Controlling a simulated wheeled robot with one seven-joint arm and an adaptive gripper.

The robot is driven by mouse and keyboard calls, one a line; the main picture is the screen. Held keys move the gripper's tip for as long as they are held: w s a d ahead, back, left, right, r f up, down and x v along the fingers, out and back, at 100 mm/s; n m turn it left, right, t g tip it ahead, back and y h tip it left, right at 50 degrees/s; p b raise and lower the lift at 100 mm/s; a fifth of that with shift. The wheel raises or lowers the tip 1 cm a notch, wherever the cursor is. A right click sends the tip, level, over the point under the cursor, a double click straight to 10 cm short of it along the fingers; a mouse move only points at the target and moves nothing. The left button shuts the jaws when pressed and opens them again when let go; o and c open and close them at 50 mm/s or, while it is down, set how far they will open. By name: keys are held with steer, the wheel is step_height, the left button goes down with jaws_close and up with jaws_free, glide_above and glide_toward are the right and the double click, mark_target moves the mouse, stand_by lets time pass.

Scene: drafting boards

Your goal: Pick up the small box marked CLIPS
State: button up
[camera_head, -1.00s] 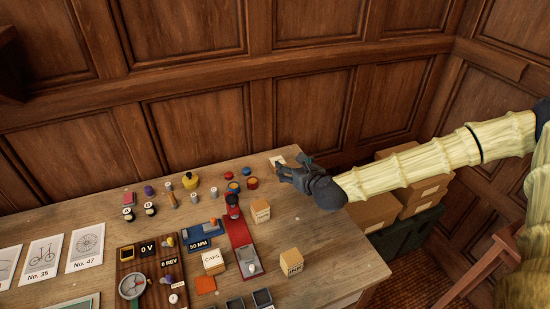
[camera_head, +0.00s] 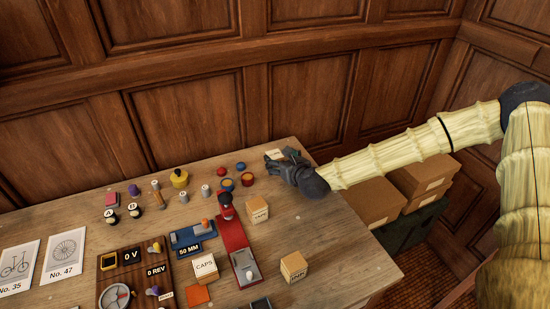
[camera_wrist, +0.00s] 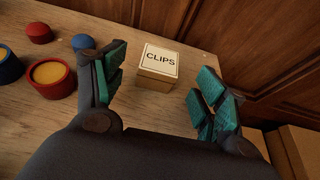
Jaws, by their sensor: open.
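The small box marked CLIPS (camera_wrist: 157,66) is a tan box with a white labelled top. In the wrist view it stands on the wooden table, between and just beyond the two teal-padded fingers of my gripper (camera_wrist: 156,95). The fingers are spread apart and nothing is held. In the head view only the pale top of the CLIPS box (camera_head: 274,154) shows, at the table's far right corner. My gripper (camera_head: 280,164) is right beside it there and hides most of it.
Blue and red pots (camera_head: 247,180) stand left of my gripper. A box marked CAPS (camera_head: 205,268), two more small boxes and a red device (camera_head: 233,238) are nearer. The panelled wall (camera_head: 300,100) is close behind the table. Cardboard boxes (camera_head: 375,201) stand beyond its right edge.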

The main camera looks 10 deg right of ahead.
mark_target(276, 156)
steer(key=shift+p+x, duration=0.4)
steer(key=shift+x, duration=0.65)
steer(key=shift+p+x, duration=0.65)
steer(key=shift+x, duration=1.4)
steer(key=shift+c, duration=0.4)
steer(key=shift+d, duration=0.1)
steer(key=c, duration=1)
